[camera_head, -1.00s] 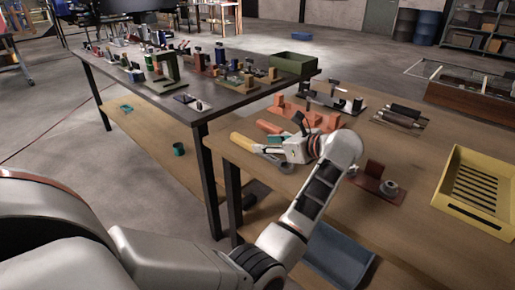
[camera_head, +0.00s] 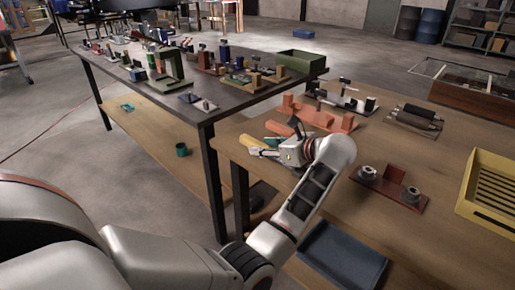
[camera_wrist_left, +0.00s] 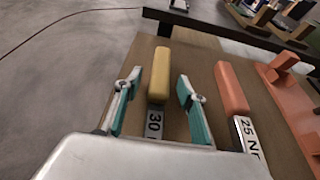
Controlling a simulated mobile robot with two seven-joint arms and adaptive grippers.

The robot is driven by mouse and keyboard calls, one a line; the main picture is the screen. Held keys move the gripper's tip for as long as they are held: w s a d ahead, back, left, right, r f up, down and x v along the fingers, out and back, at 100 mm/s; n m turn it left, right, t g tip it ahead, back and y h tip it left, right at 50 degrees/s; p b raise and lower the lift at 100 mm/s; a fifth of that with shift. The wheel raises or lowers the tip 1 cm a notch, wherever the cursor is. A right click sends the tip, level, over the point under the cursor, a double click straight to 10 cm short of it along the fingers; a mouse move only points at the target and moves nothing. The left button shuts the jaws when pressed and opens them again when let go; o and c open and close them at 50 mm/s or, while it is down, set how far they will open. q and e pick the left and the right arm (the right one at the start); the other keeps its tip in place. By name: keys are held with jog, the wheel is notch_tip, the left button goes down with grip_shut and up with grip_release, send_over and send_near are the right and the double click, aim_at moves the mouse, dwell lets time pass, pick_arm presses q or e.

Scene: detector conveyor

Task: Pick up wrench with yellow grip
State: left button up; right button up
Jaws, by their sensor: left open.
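The wrench with the yellow grip (camera_head: 254,144) lies near the left edge of the wooden table in the head view. In the left wrist view its yellow grip (camera_wrist_left: 159,76) points away from me, and its metal part is marked 30. My left gripper (camera_wrist_left: 158,88) is open, with one teal finger on each side of the wrench. I cannot tell how high the fingers are above the table. In the head view the left gripper (camera_head: 270,149) partly covers the wrench. The wrench's near end is hidden by the gripper body. My right gripper is not in view.
A wrench with an orange grip (camera_wrist_left: 231,88), marked 25, lies just right of the yellow one. An orange rack (camera_head: 321,117) stands beyond. A dark table (camera_head: 206,113) full of parts adjoins at left. A red-brown stand (camera_head: 388,190) and yellow tray (camera_head: 492,190) are at right.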

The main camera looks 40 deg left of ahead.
pick_arm(q)
jog(key=shift+a+f, duration=0.15)
jog(key=shift+a, duration=0.25)
jog(key=shift+d, duration=0.1)
grip_shut()
jog(key=shift+r, duration=0.2)
